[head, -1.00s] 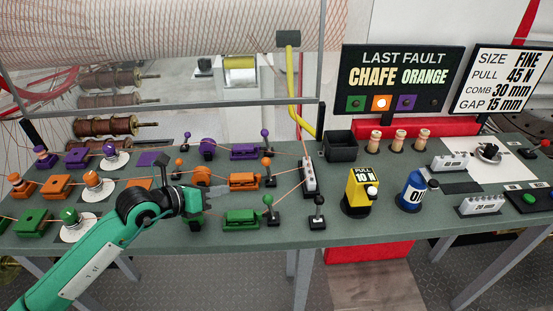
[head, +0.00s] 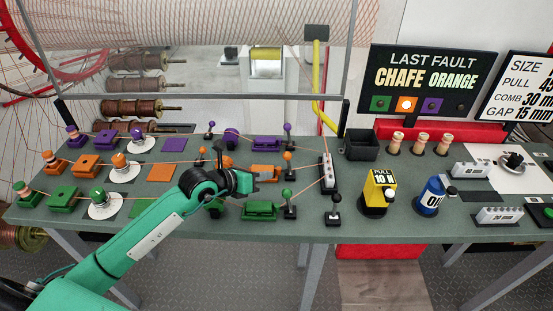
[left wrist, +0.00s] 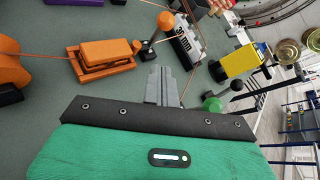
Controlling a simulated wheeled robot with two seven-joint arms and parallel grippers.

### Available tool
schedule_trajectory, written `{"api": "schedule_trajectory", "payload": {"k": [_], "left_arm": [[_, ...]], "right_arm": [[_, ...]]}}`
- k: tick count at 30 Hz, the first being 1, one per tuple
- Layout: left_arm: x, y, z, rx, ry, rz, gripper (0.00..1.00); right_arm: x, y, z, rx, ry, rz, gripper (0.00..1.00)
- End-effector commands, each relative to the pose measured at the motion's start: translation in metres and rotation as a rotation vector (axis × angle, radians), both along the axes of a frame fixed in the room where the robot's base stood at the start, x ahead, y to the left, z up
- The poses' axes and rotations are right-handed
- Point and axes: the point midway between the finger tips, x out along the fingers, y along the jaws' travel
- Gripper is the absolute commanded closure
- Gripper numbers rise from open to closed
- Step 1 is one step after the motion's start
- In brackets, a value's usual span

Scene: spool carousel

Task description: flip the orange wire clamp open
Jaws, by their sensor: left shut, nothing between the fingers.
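The orange row has a low orange block in a frame (head: 265,172), which also shows in the left wrist view (left wrist: 106,53). Beside its right end stands an orange ball-topped lever (head: 287,156); in the left wrist view its ball (left wrist: 165,20) sits on a grey rod. I cannot tell for sure which of these is the wire clamp. My left gripper (head: 256,183) is shut and empty, just in front of the block. In the left wrist view its grey fingers (left wrist: 160,73) are together, apart from block and lever. My right gripper is not in view.
A green block (head: 259,211) and green ball lever (head: 289,193) stand close in front of my left gripper. A grey comb block (head: 327,172) is to the right, with wires running to it. A yellow pull gauge (head: 379,188) and blue oil can (head: 431,194) stand further right.

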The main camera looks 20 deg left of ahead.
Motion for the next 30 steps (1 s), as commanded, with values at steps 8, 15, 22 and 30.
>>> {"api": "schedule_trajectory", "payload": {"k": [8,15,22,30], "left_arm": [[0.038,-0.018,0.001,-0.001,0.000,0.001,1.00],[0.053,-0.022,0.003,-0.002,0.000,0.000,1.00],[0.054,-0.023,0.002,-0.001,0.000,0.000,1.00],[0.054,-0.019,0.003,0.007,0.002,0.000,1.00]], "right_arm": [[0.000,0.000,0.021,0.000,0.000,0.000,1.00],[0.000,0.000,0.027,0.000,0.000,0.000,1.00],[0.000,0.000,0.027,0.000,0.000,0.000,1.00],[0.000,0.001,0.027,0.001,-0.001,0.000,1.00]]}}
